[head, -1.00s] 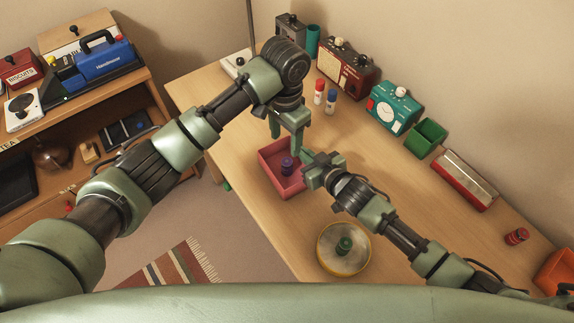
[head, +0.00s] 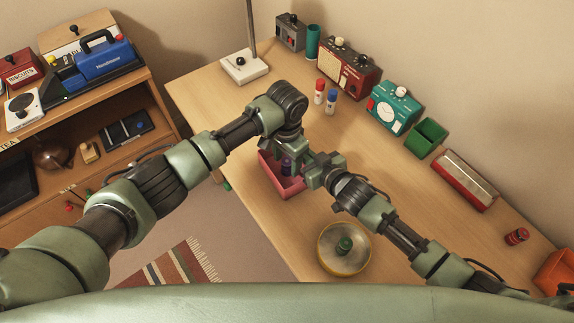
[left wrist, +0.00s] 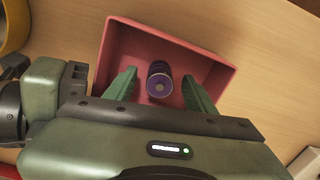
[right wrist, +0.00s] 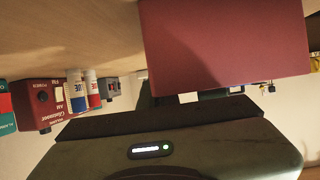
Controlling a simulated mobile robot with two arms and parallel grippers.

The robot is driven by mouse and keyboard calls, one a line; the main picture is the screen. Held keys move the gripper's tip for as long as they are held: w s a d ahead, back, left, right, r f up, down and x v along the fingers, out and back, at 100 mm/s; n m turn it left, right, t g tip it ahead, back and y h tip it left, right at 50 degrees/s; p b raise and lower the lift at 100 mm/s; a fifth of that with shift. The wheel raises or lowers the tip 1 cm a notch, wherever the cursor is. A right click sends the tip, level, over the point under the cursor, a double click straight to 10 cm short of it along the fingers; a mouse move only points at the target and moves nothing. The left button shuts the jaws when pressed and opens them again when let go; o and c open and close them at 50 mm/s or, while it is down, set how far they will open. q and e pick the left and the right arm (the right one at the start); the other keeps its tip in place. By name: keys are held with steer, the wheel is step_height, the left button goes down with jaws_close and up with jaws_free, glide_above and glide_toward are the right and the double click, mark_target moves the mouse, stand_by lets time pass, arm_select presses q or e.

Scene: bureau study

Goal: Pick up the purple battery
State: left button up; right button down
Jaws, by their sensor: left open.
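The purple battery (left wrist: 159,84) stands upright inside a pink-red tray (left wrist: 225,66) on the desk. In the head view the battery (head: 287,167) is partly hidden by my left gripper (head: 286,158). In the left wrist view the open fingers of that gripper (left wrist: 159,88) stand on either side of the battery, with gaps visible. The tray (head: 293,188) is partly covered by my arms in the head view. My right gripper (head: 312,172) is at the tray's right side; its fingertips are hidden, and the tray wall (right wrist: 225,45) fills much of the right wrist view.
A round yellow-rimmed dish (head: 344,262) with a green object stands nearer me. Red and blue-capped bottles (head: 325,95), a red radio (head: 347,68), a teal clock device (head: 394,109) and a green box (head: 426,137) line the back. The desk between is clear.

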mark_target(287, 161)
arm_select(q)
jaws_close()
step_height(287, 161, up, 10)
steer(key=shift+r, duration=0.1)
arm_select(e)
steer(key=c, duration=1.6)
jaws_free()
steer(key=v, duration=1.2)
